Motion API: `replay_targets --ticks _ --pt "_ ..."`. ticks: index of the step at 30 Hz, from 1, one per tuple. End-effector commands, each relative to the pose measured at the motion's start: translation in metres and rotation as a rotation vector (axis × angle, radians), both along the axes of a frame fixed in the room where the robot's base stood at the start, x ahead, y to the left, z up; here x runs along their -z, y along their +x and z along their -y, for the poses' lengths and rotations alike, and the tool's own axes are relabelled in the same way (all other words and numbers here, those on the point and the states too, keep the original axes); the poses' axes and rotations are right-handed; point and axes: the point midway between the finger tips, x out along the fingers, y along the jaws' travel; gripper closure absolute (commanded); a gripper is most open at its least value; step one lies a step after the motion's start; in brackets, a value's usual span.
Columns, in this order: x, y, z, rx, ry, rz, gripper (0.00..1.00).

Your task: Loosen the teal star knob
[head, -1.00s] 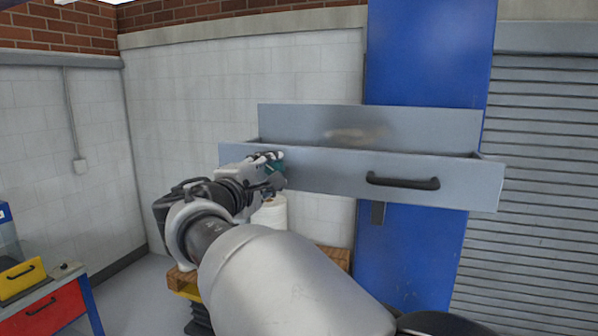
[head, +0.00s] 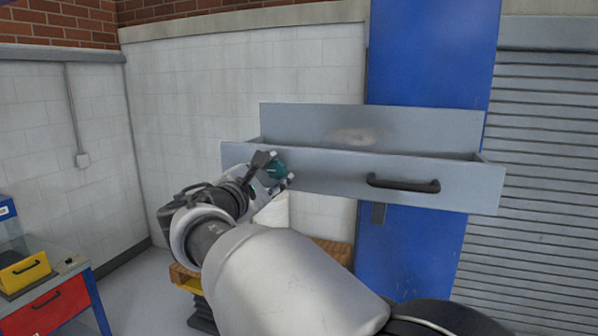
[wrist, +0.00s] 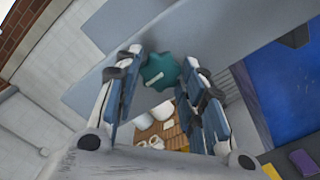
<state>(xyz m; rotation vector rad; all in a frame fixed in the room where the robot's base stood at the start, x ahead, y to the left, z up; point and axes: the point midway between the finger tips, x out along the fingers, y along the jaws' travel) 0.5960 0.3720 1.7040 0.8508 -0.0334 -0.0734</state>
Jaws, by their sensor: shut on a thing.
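The teal star knob (head: 279,170) is on the left part of the front of a grey, open-topped tray-like housing (head: 330,168). In the wrist view the knob (wrist: 160,69) shows its lobed face with a short pale bar on it. My gripper (head: 275,169) is at the knob, with one finger on either side. In the wrist view my gripper (wrist: 162,62) is shut on the knob, its fingertips at the opposite edges. The contact spots are partly hidden by the fingers.
A black handle (head: 403,184) sticks out of the housing front, right of the knob. A blue column (head: 425,60) stands behind. White rolls (wrist: 145,117) on a wooden pallet (wrist: 172,133) are below. A workbench with a red drawer (head: 47,301) is at the lower left.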

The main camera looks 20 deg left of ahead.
Motion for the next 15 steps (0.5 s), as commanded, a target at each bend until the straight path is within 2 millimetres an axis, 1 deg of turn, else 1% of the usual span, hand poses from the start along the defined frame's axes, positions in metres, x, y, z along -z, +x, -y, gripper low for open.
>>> replay_targets --ticks 12,13,15 --pt "-0.0008 0.0000 0.0001 0.000 -0.006 0.001 0.87" --pt "-0.0008 0.0000 0.0001 0.000 -0.006 0.001 0.62" --pt "-0.0007 0.0000 0.0000 0.000 -0.006 0.001 0.57"
